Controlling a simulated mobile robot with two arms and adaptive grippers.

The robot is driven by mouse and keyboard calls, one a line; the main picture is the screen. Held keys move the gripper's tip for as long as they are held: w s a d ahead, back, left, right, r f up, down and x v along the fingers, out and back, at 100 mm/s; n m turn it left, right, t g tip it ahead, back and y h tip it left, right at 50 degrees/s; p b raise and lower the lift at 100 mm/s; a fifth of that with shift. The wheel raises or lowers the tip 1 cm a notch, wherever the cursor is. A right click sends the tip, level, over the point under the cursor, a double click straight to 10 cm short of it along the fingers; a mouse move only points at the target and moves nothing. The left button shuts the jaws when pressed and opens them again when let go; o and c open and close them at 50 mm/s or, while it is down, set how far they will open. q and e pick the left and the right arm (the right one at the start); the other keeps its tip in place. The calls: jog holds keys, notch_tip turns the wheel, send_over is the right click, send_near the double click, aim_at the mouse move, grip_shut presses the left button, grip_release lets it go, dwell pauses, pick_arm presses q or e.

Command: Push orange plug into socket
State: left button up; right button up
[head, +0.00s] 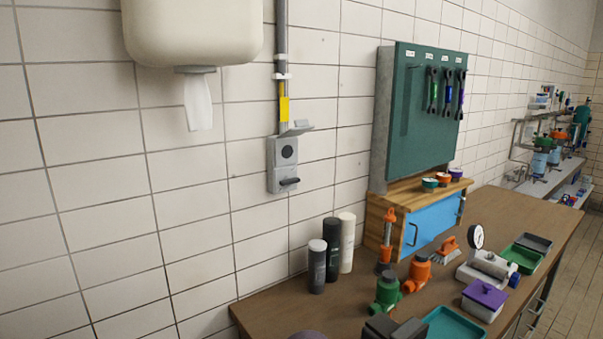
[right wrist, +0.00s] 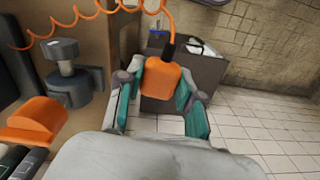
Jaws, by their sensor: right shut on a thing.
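The orange plug (right wrist: 162,78) is between the two fingers of my right gripper (right wrist: 160,92) in the right wrist view. The gripper is shut on it. A dark collar and an orange coiled cable (right wrist: 92,14) lead up from the plug. In the head view the grey wall socket (head: 282,163) hangs on the white tiles below a conduit. Its lid (head: 297,128) stands raised, a round dark opening shows, and a dark lever is below. The plug and my right gripper cannot be made out in the head view. My left gripper is in neither view.
A wooden bench (head: 330,308) runs below the socket to the right. Near its wall side stand several bottles (head: 332,250). Green and orange valves (head: 388,291), a gauge and trays crowd it. A towel dispenser (head: 192,30) hangs upper left. The wall around the socket is clear.

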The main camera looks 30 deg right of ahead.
pick_arm(q)
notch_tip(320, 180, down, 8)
jog(key=b, duration=0.7)
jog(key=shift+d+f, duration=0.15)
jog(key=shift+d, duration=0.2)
pick_arm(e)
jog(key=s+f, duration=0.3)
jog(key=f, duration=1.4)
jog(key=shift+s+d, duration=0.15)
jog(key=shift+d, duration=0.05)
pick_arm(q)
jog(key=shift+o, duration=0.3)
